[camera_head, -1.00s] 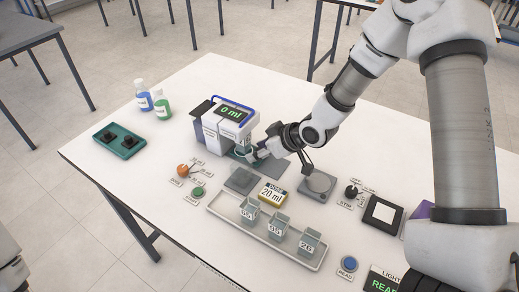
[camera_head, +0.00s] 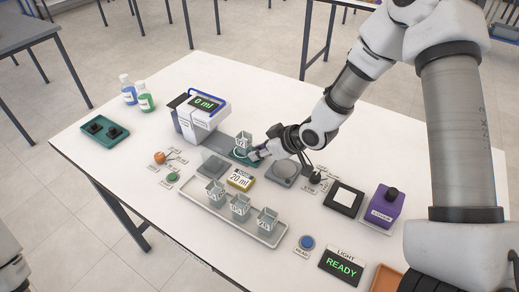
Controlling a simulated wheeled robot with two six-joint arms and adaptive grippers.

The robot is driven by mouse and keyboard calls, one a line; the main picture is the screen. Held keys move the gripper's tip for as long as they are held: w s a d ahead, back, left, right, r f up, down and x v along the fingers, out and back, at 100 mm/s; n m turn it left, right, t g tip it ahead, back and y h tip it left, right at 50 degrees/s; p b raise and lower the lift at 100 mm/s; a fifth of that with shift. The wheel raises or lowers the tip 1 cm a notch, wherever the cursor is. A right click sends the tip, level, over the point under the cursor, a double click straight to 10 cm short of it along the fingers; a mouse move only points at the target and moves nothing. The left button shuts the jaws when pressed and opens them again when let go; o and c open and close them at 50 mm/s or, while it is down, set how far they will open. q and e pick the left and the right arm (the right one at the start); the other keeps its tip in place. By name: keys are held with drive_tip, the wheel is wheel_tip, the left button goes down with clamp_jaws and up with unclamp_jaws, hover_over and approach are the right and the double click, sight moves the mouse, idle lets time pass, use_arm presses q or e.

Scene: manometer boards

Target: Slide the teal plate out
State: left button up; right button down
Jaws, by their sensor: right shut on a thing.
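The teal plate (camera_head: 240,155) shows as a thin teal rim on a dark grey track (camera_head: 221,146), in front of the white dispenser (camera_head: 200,118) with the "0 ml" display. A small clear cup (camera_head: 243,141) stands upright on the plate, clear of the dispenser's front. My right gripper (camera_head: 256,153) is at the plate's right edge, shut on the plate; its fingers hide the exact contact. My left gripper is out of view.
A tray (camera_head: 282,241) with several clear cups lies in front, near a yellow "20 ml" sign (camera_head: 240,178). Bottles (camera_head: 146,99) stand at the back left.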

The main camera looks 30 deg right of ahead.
drive_tip(key=shift+a+f, duration=0.1)
drive_tip(key=shift+f, duration=0.1)
drive_tip(key=c, duration=1)
unclamp_jaws()
drive_tip(key=shift+s, duration=0.1)
drive_tip(key=shift+r, duration=0.1)
drive_tip(key=v, duration=0.7)
drive_tip(key=shift+r, duration=0.1)
